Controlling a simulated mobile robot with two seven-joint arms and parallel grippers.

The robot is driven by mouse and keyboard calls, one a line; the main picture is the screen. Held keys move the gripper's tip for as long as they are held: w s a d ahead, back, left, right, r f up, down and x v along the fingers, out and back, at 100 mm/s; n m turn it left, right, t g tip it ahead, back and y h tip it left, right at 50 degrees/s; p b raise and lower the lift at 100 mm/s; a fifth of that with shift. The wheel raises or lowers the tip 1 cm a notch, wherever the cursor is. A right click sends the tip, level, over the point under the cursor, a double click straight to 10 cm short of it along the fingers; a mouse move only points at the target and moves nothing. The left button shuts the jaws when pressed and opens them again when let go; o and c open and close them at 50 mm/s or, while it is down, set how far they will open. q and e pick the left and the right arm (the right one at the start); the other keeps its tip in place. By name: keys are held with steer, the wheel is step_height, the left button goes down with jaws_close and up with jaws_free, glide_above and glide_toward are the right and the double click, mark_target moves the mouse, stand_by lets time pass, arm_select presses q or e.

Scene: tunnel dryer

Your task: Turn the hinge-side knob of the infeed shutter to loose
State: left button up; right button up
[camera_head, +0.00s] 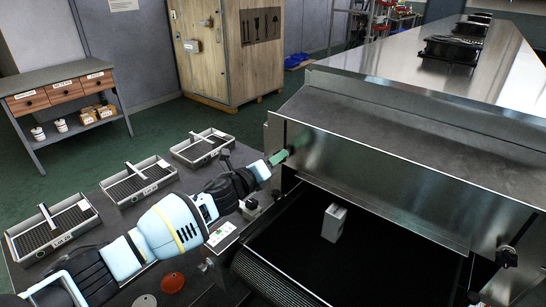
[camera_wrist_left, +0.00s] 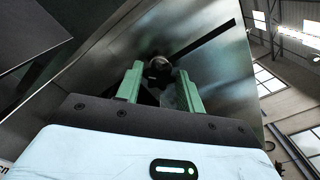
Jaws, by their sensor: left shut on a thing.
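The infeed shutter (camera_head: 375,175) is a steel panel across the mouth of the tunnel dryer. My left gripper (camera_head: 278,157) reaches its left end with green fingers. In the left wrist view the fingers (camera_wrist_left: 160,88) are on either side of a dark round knob (camera_wrist_left: 158,68) and shut on it. The knob sits on a brushed steel face beside a dark slot, and the fingers hide part of it. In the head view this knob is hidden. Another black knob (camera_head: 506,257) shows at the right end of the dryer mouth. My right gripper is not in view.
A dark conveyor belt (camera_head: 285,240) runs under the shutter with a pale upright block (camera_head: 334,223) on it. Several grey trays, one of them here (camera_head: 138,181), lie on the side table at left. A wooden crate (camera_head: 228,50) and a drawer bench (camera_head: 62,92) stand behind.

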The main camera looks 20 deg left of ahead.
arm_select(q)
steer(key=n+p, duration=0.3)
steer(key=n, duration=0.8)
steer(key=shift+f, duration=0.15)
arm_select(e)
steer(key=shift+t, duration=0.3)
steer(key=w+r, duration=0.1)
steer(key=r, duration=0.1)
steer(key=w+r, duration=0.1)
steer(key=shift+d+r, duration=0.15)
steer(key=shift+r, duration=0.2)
arm_select(q)
steer(key=shift+n, duration=0.5)
steer(key=o, duration=1)
steer(key=shift+c, duration=0.2)
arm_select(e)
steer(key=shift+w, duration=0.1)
